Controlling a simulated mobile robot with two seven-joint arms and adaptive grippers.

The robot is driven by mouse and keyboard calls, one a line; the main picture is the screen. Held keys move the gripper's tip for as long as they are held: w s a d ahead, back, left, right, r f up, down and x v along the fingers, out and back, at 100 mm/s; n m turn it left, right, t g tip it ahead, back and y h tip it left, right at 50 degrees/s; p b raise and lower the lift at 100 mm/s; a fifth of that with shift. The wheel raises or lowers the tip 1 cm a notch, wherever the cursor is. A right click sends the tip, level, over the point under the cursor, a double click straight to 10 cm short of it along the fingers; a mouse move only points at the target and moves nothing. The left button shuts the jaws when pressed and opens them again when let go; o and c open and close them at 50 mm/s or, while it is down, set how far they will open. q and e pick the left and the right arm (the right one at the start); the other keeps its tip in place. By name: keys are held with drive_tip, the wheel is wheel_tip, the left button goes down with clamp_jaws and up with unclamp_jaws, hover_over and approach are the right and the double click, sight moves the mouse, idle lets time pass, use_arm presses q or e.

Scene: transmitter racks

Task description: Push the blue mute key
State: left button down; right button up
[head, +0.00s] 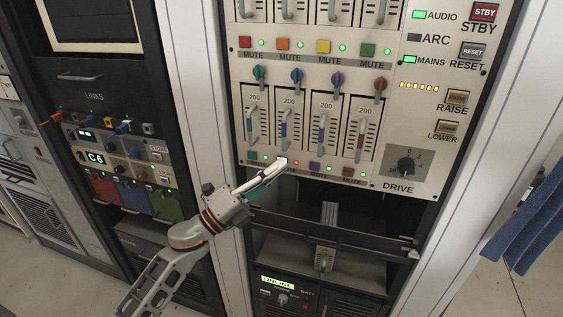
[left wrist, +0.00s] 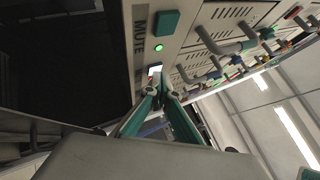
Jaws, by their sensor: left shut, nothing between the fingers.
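The lower row of mute keys sits under the faders of the rack panel. It has a teal key (head: 253,155), a purple key (head: 315,166) and a brown key (head: 347,172). My left gripper (head: 281,163) is shut and empty, its tips at the blue key's place between teal and purple, largely covering it. In the left wrist view the teal key (left wrist: 167,23) is at the top. The small lamp (head: 297,162) right of the tips looks reddish.
Fader handles (head: 284,124) and coloured knobs (head: 296,75) stick out above the keys. An upper mute row (head: 282,44) is higher. An open bay with a grey rail (head: 330,232) lies below.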

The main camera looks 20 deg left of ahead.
use_arm(q)
drive_tip(key=shift+s, duration=0.5)
drive_tip(key=shift+s, duration=0.1)
drive_tip(key=shift+s+a+p, duration=0.1)
drive_tip(key=shift+s+p, duration=0.4)
drive_tip(key=shift+s, duration=2.45)
